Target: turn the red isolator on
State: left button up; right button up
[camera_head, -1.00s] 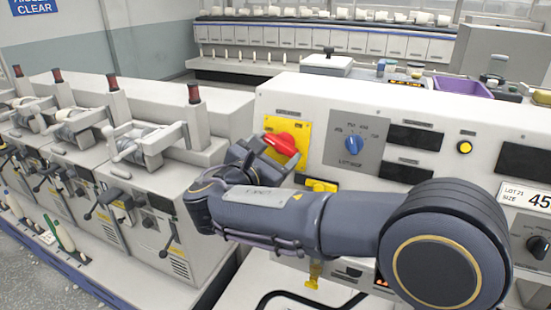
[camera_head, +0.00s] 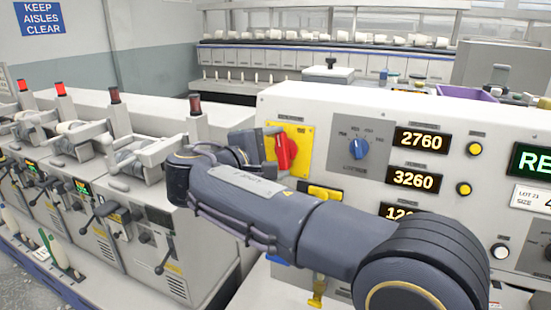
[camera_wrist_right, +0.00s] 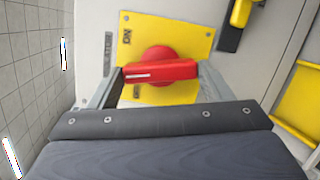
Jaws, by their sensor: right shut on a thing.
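The red isolator handle (camera_head: 286,152) sits on a yellow plate (camera_head: 304,148) on the front of the pale control panel. In the head view the handle stands about upright. In the right wrist view the handle (camera_wrist_right: 160,71) lies across the picture, in front of its round red hub, on the yellow plate (camera_wrist_right: 195,38). My right gripper (camera_head: 276,148) reaches it from the left. In the wrist view the two fingers of this gripper (camera_wrist_right: 163,76) are at the handle's two ends, shut on it. My left gripper is not in view.
The panel's number displays (camera_head: 420,140) are lit. A blue knob (camera_head: 358,149) is right of the isolator, with yellow buttons (camera_head: 474,149) further right. Winding machines (camera_head: 130,150) with lamp posts stand at the left. A yellow part (camera_head: 325,193) sits below the isolator plate.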

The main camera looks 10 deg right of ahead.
jog(key=shift+m+g+y+b, duration=0.3)
jog(key=shift+m+b, duration=0.1)
jog(key=shift+m, duration=1)
jog(key=o, duration=1)
jog(key=shift+r, duration=0.1)
jog(key=v, duration=0.7)
jog(key=shift+s+a, duration=0.2)
jog(key=shift+a, duration=0.15)
